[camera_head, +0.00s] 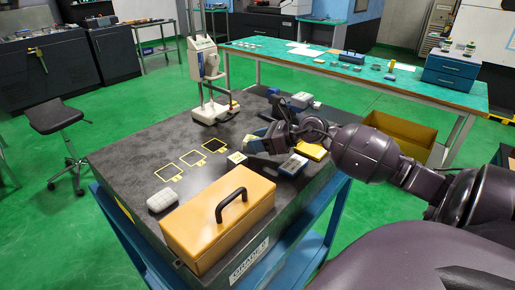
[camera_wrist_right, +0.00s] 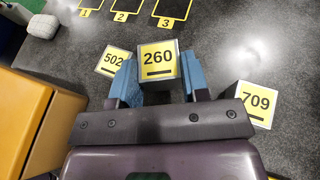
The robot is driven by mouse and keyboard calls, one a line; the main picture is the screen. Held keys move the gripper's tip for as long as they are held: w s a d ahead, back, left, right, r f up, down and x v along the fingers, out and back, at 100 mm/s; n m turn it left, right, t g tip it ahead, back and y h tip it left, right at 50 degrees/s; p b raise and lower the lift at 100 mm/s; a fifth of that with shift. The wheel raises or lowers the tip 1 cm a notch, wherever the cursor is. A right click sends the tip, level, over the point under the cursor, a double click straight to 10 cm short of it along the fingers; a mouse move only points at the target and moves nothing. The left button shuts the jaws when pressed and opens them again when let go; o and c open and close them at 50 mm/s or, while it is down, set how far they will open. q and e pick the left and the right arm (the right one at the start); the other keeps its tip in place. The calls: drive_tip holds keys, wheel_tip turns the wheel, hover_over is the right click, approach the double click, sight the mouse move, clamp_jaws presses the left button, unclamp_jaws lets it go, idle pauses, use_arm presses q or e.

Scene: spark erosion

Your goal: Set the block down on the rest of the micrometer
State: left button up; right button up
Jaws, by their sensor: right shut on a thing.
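My right gripper (camera_wrist_right: 158,82) is shut on a block with a yellow 260 label (camera_wrist_right: 158,58). The block sits between the blue fingers, label facing the wrist camera. In the head view the same gripper (camera_head: 258,141) is over the dark bench top, right of the outlined squares. Its exact height above the bench is hard to tell. A tall white stand instrument (camera_head: 203,62), perhaps the micrometer, stands at the back of the bench, beyond the gripper and apart from the block. Its rest is too small to make out. My left gripper is not in view.
A 502 block (camera_wrist_right: 112,61) and a 709 block (camera_wrist_right: 252,103) flank the gripper. An orange case (camera_head: 190,232) and a pale rounded item (camera_head: 162,200) are at the front. Numbered yellow-outlined squares (camera_head: 191,158) lie left. A yellow item (camera_head: 312,150) lies right.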

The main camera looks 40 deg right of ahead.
drive_tip(key=shift+f, duration=1.2)
drive_tip(key=shift+f, duration=0.1)
drive_tip(key=o, duration=1)
drive_tip(key=v, duration=1.2)
